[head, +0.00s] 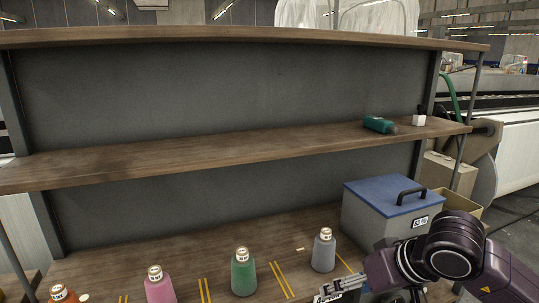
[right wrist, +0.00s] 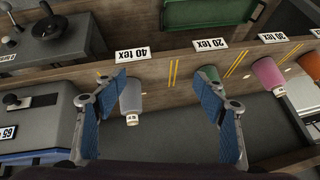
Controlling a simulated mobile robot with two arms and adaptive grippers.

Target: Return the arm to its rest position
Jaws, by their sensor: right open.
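My right arm (head: 452,250) comes in at the lower right of the head view, in front of the wooden shelf. My right gripper (right wrist: 165,80) shows in the right wrist view with its two blue-padded fingers spread wide and nothing held between them. A pale grey yarn cone (right wrist: 131,95) appears just beside the left-hand finger; whether they touch cannot be told. The grey cone (head: 323,250) stands upright on the lower board in the head view, beyond my arm. My left gripper is not in view.
A grey box with a blue lid (head: 393,194) stands near my arm. Green (head: 243,272), pink (head: 159,287) and orange cones line the lower board. A teal bottle (head: 378,124) lies on the middle board (head: 230,147) beside a small white bottle (head: 419,119). The middle board's left side is clear.

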